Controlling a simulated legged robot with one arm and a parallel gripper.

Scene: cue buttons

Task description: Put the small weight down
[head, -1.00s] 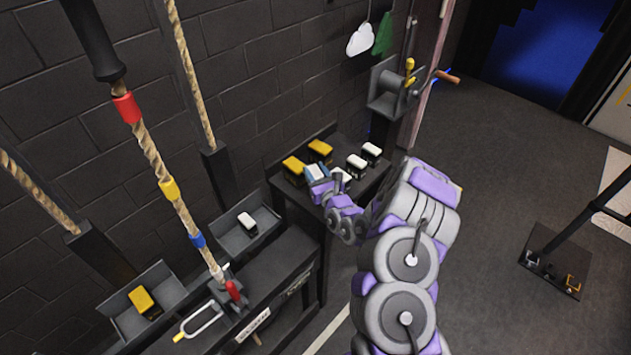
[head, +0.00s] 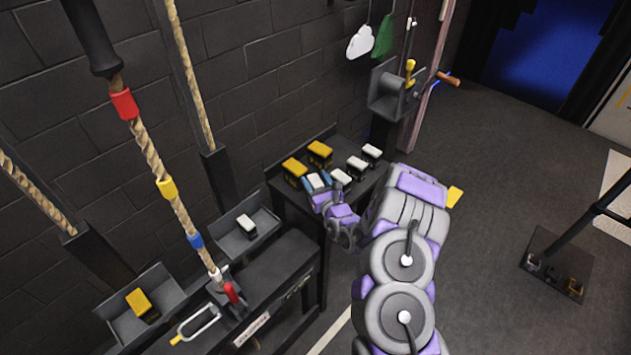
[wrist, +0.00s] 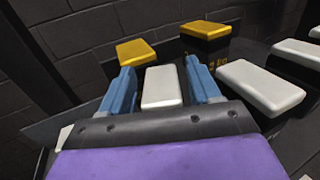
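The small weight (wrist: 161,87) has a white top and sits between my gripper's two blue fingers in the wrist view. In the head view, the same weight (head: 316,181) is at the front left of the group on the dark bench. My gripper (head: 316,182) is around it, one finger on each side. In the wrist view, my gripper (wrist: 163,84) shows narrow dark strips between the fingers and the white top. The weight's underside is hidden, so I cannot tell whether it touches the bench.
Two yellow-topped weights (head: 320,152) stand behind it. White-topped weights (head: 357,166) stand to the right, one close beside my gripper. The bench (head: 283,186) lies against a brick wall. A crank box (head: 390,95) is on the wall. Trays (head: 225,242) and ropes (head: 165,188) are at the left.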

